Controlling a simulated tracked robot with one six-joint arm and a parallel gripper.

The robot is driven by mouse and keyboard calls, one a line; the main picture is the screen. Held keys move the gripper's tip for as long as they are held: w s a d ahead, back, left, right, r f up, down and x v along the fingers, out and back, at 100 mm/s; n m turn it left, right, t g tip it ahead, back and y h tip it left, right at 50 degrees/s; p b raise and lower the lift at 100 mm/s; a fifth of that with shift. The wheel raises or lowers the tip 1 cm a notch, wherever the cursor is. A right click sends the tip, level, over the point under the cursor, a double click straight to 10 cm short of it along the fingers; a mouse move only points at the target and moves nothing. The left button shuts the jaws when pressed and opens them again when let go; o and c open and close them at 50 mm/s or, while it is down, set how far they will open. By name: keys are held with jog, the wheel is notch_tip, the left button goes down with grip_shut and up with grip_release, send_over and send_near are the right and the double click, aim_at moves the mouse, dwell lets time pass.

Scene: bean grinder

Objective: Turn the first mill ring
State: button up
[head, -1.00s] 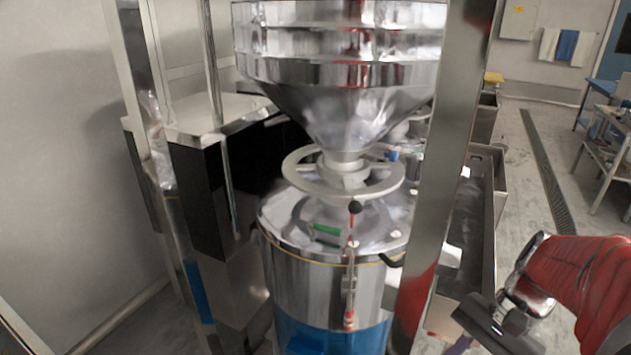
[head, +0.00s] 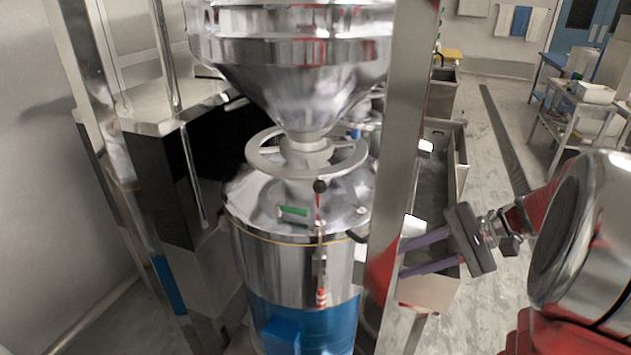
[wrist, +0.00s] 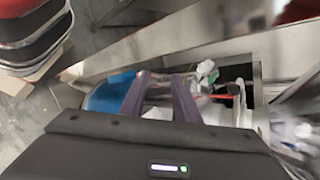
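The first mill ring (head: 262,166) is a pale grey spoked handwheel. It sits level around the neck under the steel hopper (head: 300,85), above the round lid of the nearest mill (head: 285,270). A lever with a black knob (head: 320,186) stands in front of the ring. My gripper (head: 403,257) is to the right of and lower than the ring, apart from it, by the upright steel post. Its two purple fingers are spread with a gap between them, also in the wrist view (wrist: 160,92). The wrist view does not clearly show the ring.
The steel post (head: 401,130) rises between my gripper and the ring. A second mill is partly hidden behind the first. A steel trough (head: 455,160) lies to the right, with open floor beyond it. Dark cabinets (head: 165,190) stand at left.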

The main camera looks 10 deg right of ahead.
aim_at(317, 178)
jog(key=w+r+n+t+y, duration=0.1)
jog(key=w+r+n+t, duration=0.1)
jog(key=w, duration=0.5)
jog(key=w+a+r+n+t+y, duration=0.1)
jog(key=w+r+t+y, duration=0.1)
jog(key=w, duration=0.6)
notch_tip(317, 178, up, 3)
jog(key=shift+w+a+f+n+t+y, duration=0.15)
jog(key=shift+n+t+y, duration=0.2)
jog(key=shift+t, duration=0.55)
jog(key=x, duration=1.4)
grip_shut()
jog(key=shift+f, duration=0.1)
